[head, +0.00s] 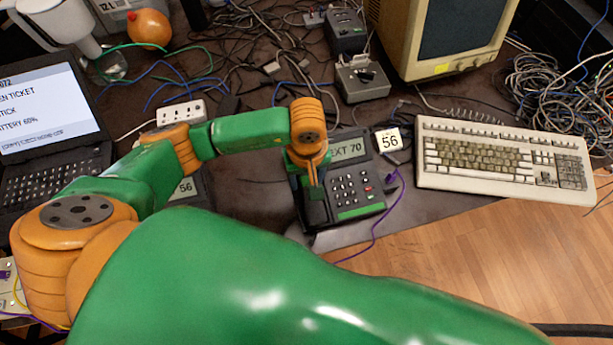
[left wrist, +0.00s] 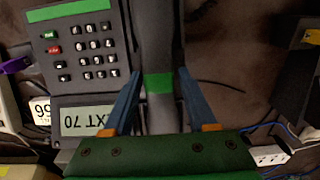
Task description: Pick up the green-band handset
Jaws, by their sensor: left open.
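The green-band handset (left wrist: 158,40) is dark, with a bright green band around it, and lies along the side of a desk phone (left wrist: 85,50) whose display reads EXT 70. In the head view the phone (head: 362,183) is at the centre, and the handset (head: 315,210) is mostly hidden by my gripper. My left gripper (left wrist: 156,85) is open, with one blue finger on each side of the handset near the band. Contact cannot be told. The gripper also shows in the head view (head: 308,180), above the handset. My right gripper is out of view.
A beige keyboard (head: 505,160) and a small 56 card (head: 389,140) are right of the phone. A purple cable (head: 386,210) runs beside it. A laptop (head: 50,125) is at left, and another phone (head: 187,187) is partly behind my arm. Cables and grey boxes (head: 362,78) lie behind.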

